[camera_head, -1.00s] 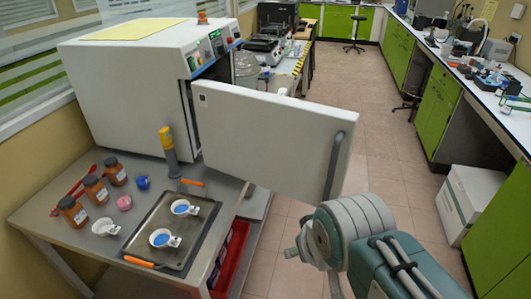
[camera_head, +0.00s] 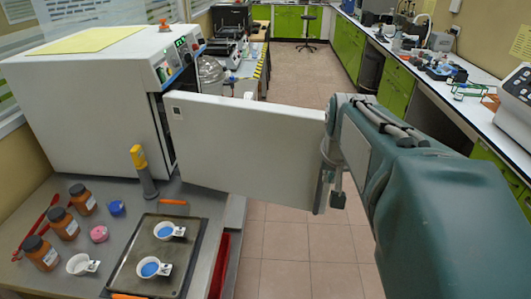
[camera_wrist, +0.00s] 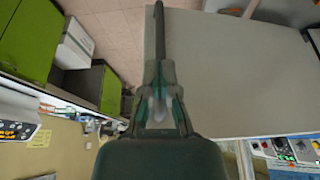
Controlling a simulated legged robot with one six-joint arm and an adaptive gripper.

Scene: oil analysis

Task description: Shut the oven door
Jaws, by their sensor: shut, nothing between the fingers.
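The white oven (camera_head: 90,105) stands on the grey table at the left. Its door (camera_head: 245,145) is swung wide open, out over the table edge and aisle. The dark handle (camera_head: 321,188) is at the door's outer end, partly hidden by my arm. My gripper (camera_head: 337,195) is at that outer end, mostly hidden behind my wrist. In the wrist view my gripper (camera_wrist: 160,68) is shut and empty, in line with a dark bar that looks like the handle, with the door panel (camera_wrist: 230,75) to its right. I cannot tell whether it touches.
A tray (camera_head: 190,258) with two small dishes of blue material lies in front of the oven. Brown jars (camera_head: 63,222) are at the left. The tiled aisle floor (camera_head: 300,240) is clear.

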